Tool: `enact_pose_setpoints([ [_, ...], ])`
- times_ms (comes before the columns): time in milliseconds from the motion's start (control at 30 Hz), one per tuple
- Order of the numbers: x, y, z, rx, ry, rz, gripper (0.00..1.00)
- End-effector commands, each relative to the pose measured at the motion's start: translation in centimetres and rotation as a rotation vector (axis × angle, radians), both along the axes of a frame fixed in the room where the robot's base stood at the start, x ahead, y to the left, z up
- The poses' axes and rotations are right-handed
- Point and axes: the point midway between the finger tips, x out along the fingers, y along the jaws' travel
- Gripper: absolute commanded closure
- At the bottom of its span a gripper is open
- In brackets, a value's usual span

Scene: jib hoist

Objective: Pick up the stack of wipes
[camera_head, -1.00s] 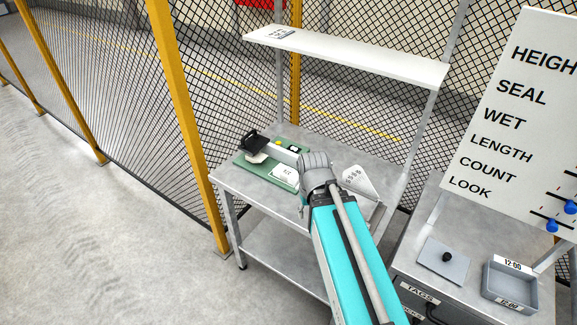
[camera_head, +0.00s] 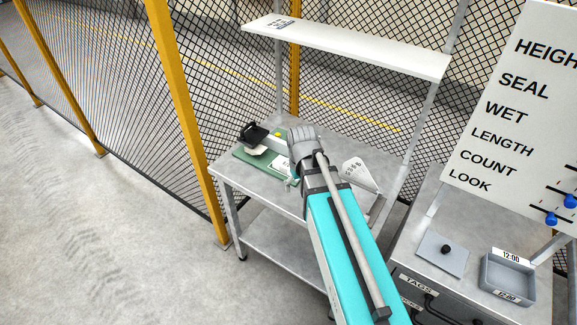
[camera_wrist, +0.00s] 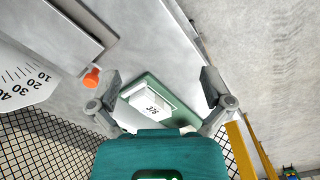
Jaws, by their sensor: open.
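A white block with a printed label, which looks like the stack of wipes (camera_wrist: 150,98), lies on a green mat (camera_wrist: 185,116) between my fingers in the wrist view. In the head view the white block (camera_head: 281,163) shows on the green mat (camera_head: 247,161), partly hidden by my wrist. My gripper (camera_wrist: 160,82) is open, with one finger to each side of the block in the picture. No contact shows, and I cannot tell the height above it.
A black-handled device (camera_head: 253,135) stands at the mat's left end. A white scale plate (camera_head: 356,173) is on the bench to the right; an orange knob (camera_wrist: 91,77) shows near the left finger. A white shelf (camera_head: 350,48) hangs above, with mesh fencing behind.

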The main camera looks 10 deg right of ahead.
Motion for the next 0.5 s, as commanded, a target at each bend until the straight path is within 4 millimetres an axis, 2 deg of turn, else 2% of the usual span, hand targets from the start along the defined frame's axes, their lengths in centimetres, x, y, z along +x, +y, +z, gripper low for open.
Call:
enact_pose_setpoints([
  [33, 2.6, 0.0, 0.4, 0.000, 0.000, 0.039, 0.00],
  [300, 12.7, 0.0, 1.8, 0.000, 0.001, 0.318, 0.00],
  [500, 18.4, 0.0, 2.5, 0.001, 0.000, 0.491, 0.00],
])
